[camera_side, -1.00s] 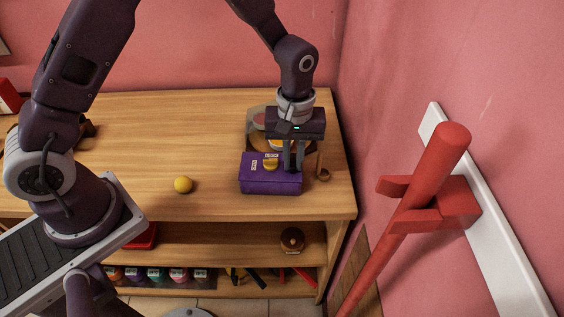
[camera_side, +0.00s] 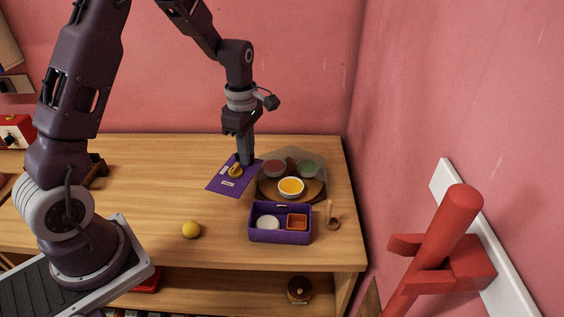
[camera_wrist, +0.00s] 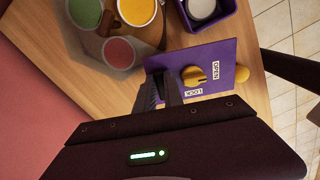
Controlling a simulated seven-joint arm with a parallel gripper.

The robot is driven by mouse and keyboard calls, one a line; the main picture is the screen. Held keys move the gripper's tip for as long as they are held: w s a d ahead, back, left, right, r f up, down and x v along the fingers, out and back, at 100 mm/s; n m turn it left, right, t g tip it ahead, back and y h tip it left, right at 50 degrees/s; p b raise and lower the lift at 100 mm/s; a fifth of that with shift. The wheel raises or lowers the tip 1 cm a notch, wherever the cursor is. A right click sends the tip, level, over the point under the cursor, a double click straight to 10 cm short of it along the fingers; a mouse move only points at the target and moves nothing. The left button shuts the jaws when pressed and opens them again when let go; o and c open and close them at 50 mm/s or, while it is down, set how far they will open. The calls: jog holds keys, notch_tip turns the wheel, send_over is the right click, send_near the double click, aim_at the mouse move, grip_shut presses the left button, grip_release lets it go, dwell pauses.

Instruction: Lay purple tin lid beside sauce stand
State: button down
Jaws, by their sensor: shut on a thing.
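The flat purple tin lid (camera_side: 222,187) with a yellow knob and white labels is off the tin. My gripper (camera_side: 244,162) is shut on the lid and holds it tilted, left of the sauce stand. The lid also shows in the wrist view (camera_wrist: 222,57), with the labels OPEN and LOCK beside the knob. The sauce stand (camera_side: 312,188) is a dark wooden board carrying red, green and yellow bowls. The purple tin (camera_side: 265,236) stands open in front of it, with a white round thing and an orange square container inside. Whether the lid touches the table cannot be told.
A yellow ball (camera_side: 191,230) lies on the wooden table (camera_side: 150,185) left of the tin. A small wooden item (camera_side: 332,216) stands at the right. The tabletop left of the lid is clear. The pink wall rises behind.

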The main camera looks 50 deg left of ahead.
aim_at(232, 156)
jog(key=a+n, duration=0.1)
jog(key=s+a+n, duration=0.1)
jog(key=a+f+n, duration=0.1)
jog(key=a, duration=0.1)
jog(key=shift+s, duration=0.15)
jog(key=shift+s+a+f+n, duration=0.15)
jog(key=shift+a+f+n, duration=0.15)
jog(key=shift+n, duration=0.1)
jog(key=shift+f, duration=3.05)
jog(key=shift+f, duration=0.25)
jog(key=c, duration=1.4)
grip_release()
jog(key=shift+o, duration=0.2)
jog(key=shift+r, duration=3.5)
